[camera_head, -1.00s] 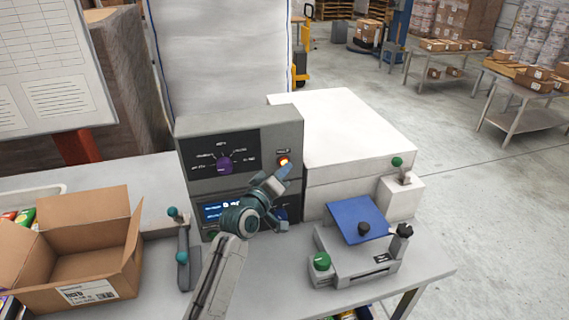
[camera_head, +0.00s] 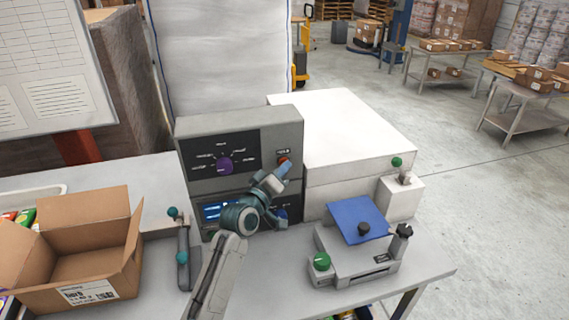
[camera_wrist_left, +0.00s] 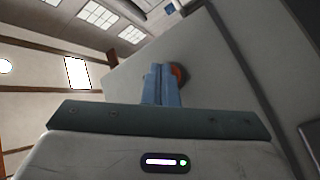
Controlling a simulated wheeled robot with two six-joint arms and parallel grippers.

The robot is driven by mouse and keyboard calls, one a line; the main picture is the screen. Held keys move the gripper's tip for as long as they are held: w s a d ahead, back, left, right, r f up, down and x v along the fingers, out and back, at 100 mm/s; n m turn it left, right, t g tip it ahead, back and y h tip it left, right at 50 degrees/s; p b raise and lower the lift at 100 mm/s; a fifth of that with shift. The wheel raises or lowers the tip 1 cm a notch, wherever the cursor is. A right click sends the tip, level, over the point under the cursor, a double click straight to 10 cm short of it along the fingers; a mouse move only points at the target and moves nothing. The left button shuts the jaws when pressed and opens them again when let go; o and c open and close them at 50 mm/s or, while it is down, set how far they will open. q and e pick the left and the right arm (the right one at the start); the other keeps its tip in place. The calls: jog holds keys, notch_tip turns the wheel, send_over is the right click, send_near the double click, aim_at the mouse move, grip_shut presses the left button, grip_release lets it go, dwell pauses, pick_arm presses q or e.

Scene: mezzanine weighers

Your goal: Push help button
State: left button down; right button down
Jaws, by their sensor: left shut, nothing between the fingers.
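A round red button (camera_head: 283,161) sits at the upper right of the grey control box's face (camera_head: 292,130). The label above it is too small to read surely. My left gripper (camera_head: 285,169) is shut and empty, its blue fingertips at the button's lower edge. In the left wrist view the closed fingers (camera_wrist_left: 162,84) overlap the red button (camera_wrist_left: 181,75), which shows at their right. I cannot tell whether they touch it. A blue button (camera_head: 281,213) lower on the box is partly hidden by my gripper. My right gripper is not in view.
The box also has a purple knob (camera_head: 224,166) and a lit blue screen (camera_head: 212,212). A teal-knobbed lever (camera_head: 183,250) stands left of my arm, beside an open carton (camera_head: 85,262). A device with a blue plate (camera_head: 356,220) and green knob (camera_head: 320,261) stands at right.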

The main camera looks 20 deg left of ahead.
pick_arm(q)
jog(key=shift+s+d, duration=0.15)
jog(key=shift+s, duration=0.15)
jog(key=s+d+p, duration=0.1)
jog(key=s+d, duration=0.2)
jog(key=s, duration=0.2)
jog(key=shift+d+p, duration=0.2)
jog(key=shift+p, duration=0.1)
dwell(0.5)
